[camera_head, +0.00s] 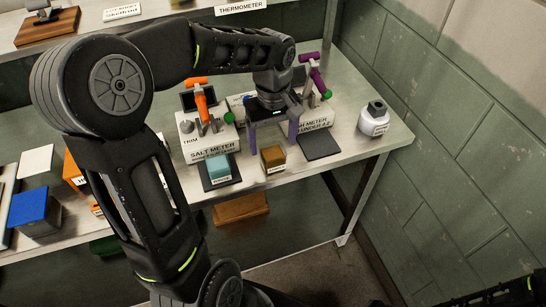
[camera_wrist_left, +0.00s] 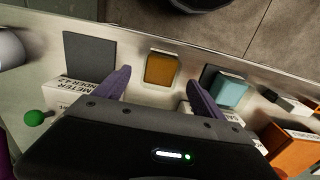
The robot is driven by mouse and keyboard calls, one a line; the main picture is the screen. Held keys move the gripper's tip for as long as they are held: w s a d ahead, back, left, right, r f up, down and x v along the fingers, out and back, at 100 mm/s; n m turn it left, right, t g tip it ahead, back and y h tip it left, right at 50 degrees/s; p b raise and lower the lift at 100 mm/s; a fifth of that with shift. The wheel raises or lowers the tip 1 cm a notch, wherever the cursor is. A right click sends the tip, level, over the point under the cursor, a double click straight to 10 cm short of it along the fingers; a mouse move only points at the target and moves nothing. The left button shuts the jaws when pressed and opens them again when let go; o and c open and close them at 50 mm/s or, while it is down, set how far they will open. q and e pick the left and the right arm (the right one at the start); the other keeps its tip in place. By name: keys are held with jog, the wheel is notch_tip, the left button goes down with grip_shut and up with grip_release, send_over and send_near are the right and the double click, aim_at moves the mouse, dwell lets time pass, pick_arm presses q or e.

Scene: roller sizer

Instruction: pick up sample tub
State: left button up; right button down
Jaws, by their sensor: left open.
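A small square tub (camera_head: 273,158) with brown contents and a pale label on its front stands near the table's front edge. It also shows in the left wrist view (camera_wrist_left: 161,69), between the fingertips in the picture. My left gripper (camera_head: 273,146) has purple fingers, spread apart with nothing held. It hangs over the table just behind the tub; in the left wrist view the gripper (camera_wrist_left: 158,78) points towards it. I cannot tell the exact height gap. My right gripper is out of view.
A teal-topped block (camera_head: 219,169) on a dark pad is left of the tub, and an empty dark pad (camera_head: 320,145) is right. The salt meter (camera_head: 212,149) and another meter (camera_head: 316,120) stand behind. A white jar (camera_head: 374,122) is near the right edge.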

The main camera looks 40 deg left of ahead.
aim_at(273, 154)
pick_arm(q)
notch_tip(273, 154, down, 5)
jog(key=shift+s+f+p, duration=0.1)
jog(key=shift+p, duration=0.6)
jog(key=shift+c, duration=0.2)
jog(key=c, duration=1.5)
